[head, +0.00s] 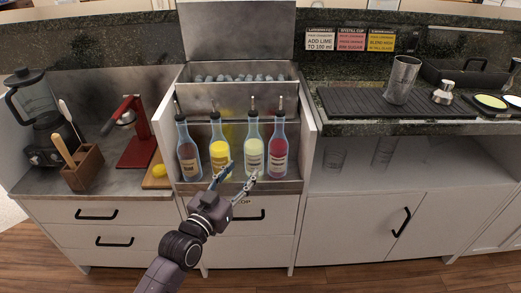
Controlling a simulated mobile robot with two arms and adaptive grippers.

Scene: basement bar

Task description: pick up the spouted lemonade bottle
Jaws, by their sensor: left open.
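A row of clear spouted bottles stands upright in the metal well of the bar. From left they hold dark brown liquid (188,155), bright yellow liquid (219,150), pale yellow liquid (252,148) and red liquid (278,148). Their labels are too small to read, so I cannot tell for sure which is the lemonade bottle; the yellow and pale yellow ones look closest. My left gripper (241,170) is open and empty, reaching up from below. Its fingers overlap the lower parts of the yellow and pale yellow bottles in the picture. My right gripper is out of view.
An ice bin (240,78) lies behind the bottles, with its raised metal lid above. A red press (132,135), a blender (38,110) and a wooden holder (83,168) stand on the left counter. A metal shaker (402,80) stands on the black mat at right.

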